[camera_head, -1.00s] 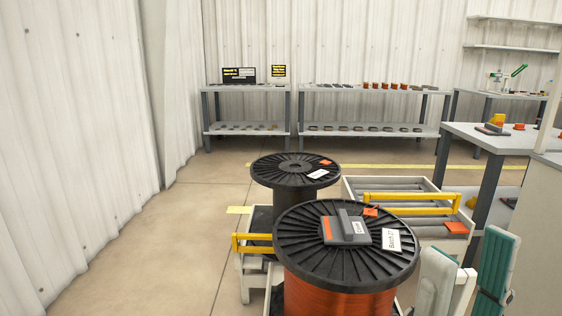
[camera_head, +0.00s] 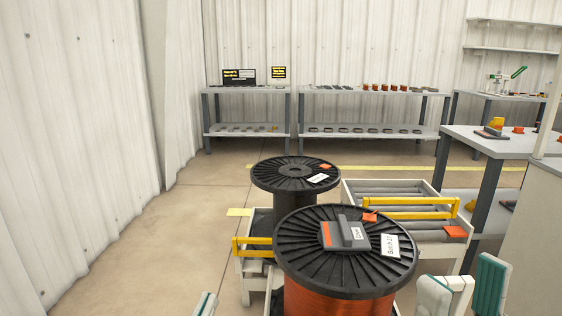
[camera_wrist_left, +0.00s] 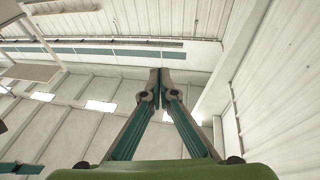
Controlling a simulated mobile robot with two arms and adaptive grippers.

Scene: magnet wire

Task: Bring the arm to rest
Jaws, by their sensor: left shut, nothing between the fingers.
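My left gripper (camera_wrist_left: 160,78) is shut and empty in the left wrist view, its fingers meeting at the tips and pointing up at walls and roof. In the head view only a small part of it (camera_head: 207,305) shows at the bottom edge, left of the spools and apart from them. My right gripper (camera_head: 461,287) is at the bottom right of the head view, its fingers spread apart with nothing seen between them. Its arm is mostly out of view.
A black spool of copper wire (camera_head: 307,270) bears a grey-orange device (camera_head: 345,234). A second black spool (camera_head: 270,173) stands behind it. A roller cart (camera_head: 350,197) and a grey table (camera_head: 508,147) are at right. Floor at left (camera_head: 150,260) is clear.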

